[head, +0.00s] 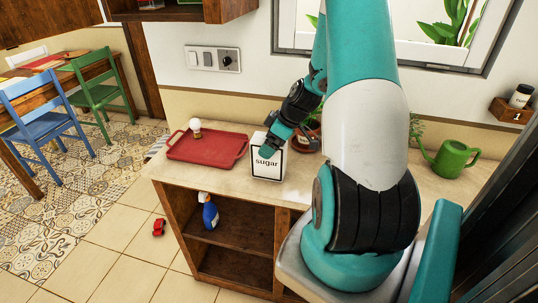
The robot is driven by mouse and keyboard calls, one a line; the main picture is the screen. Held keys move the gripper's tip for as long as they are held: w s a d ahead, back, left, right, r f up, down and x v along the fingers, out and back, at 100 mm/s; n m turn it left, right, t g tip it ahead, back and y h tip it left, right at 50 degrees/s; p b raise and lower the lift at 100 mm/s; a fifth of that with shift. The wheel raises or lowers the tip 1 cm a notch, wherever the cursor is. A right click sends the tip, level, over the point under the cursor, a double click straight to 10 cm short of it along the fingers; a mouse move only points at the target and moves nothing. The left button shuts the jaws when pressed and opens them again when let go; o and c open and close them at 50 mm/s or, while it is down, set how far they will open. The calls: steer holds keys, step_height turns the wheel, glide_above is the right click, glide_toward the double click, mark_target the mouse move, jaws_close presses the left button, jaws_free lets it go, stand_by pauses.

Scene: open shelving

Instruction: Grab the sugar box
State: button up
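The sugar box (265,173) is a white upright box with black edging and the word "sugar" on its front. It stands on the pale countertop in the head view, just right of the red tray. My gripper (268,149) is at the upper part of the box and overlaps it in this view, hiding part of its top. The fingers are small and dark teal here, so I cannot tell whether they are open or shut, or whether they touch the box.
A red tray (207,149) with a white bulb-like object (195,127) lies left of the box. A potted plant (305,141) stands close behind right. A green watering can (452,160) is further right. A blue spray bottle (209,213) stands on the shelf below.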

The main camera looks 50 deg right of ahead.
steer(key=shift+w+f, duration=0.2)
steer(key=shift+f, duration=0.2)
steer(key=shift+c, duration=0.4)
jaws_close()
steer(key=shift+r, duration=0.1)
